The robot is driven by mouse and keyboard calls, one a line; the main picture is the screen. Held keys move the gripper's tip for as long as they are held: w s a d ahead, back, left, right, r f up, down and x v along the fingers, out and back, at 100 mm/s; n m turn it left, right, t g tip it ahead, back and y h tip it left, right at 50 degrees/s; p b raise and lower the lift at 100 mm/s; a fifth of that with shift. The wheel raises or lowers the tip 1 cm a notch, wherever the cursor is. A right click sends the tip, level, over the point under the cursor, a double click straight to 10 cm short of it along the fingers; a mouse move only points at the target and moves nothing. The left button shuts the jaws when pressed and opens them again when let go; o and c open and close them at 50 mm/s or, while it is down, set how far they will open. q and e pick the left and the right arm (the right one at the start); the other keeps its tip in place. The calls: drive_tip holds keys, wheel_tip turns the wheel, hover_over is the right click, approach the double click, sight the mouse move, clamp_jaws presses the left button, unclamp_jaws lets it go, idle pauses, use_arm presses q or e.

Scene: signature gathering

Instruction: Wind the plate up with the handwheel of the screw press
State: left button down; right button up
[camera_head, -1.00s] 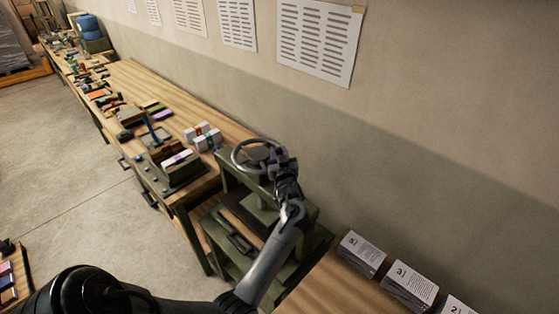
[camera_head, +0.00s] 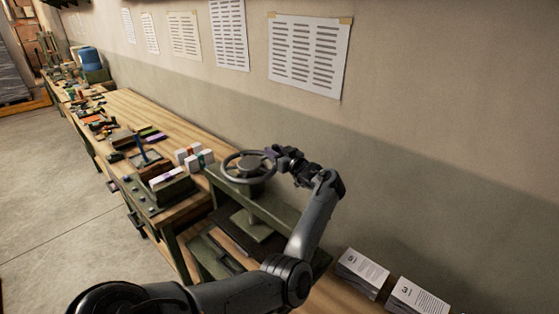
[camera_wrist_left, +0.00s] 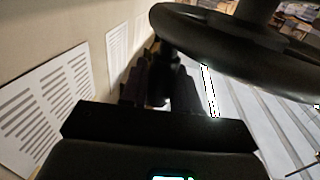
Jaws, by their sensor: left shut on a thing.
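The dark handwheel (camera_head: 227,172) sits on top of the green screw press (camera_head: 268,205). My left gripper (camera_head: 276,155) is at the right, far side of the wheel's rim in the head view. It is shut on the handwheel, though I cannot tell whether on the rim or a grip on it. In the left wrist view the wheel's thick dark rim (camera_wrist_left: 235,45) crosses the top right, close to the fingers (camera_wrist_left: 165,80). Below the crossbeam a green block (camera_head: 256,228) shows, perhaps the plate; its height is hard to judge. My right gripper is not in view.
A wooden bench (camera_head: 125,103) with many small items runs along the wall. White bundles (camera_head: 194,157) and a green box (camera_head: 170,187) stand left of the press. Paper stacks (camera_head: 362,270) lie to the right. Printed sheets (camera_head: 308,55) hang on the wall behind.

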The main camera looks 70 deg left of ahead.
use_arm(q)
drive_tip(key=shift+w+a+f, duration=0.1)
drive_tip(key=shift+a+f, duration=0.05)
drive_tip(key=shift+a, duration=0.25)
idle(0.3)
drive_tip(key=c, duration=1)
unclamp_jaws()
drive_tip(key=shift+a, duration=0.1)
drive_tip(key=shift+o, duration=0.2)
drive_tip(key=b+v, duration=0.2)
drive_tip(key=v, duration=0.9)
drive_tip(key=shift+a, duration=0.1)
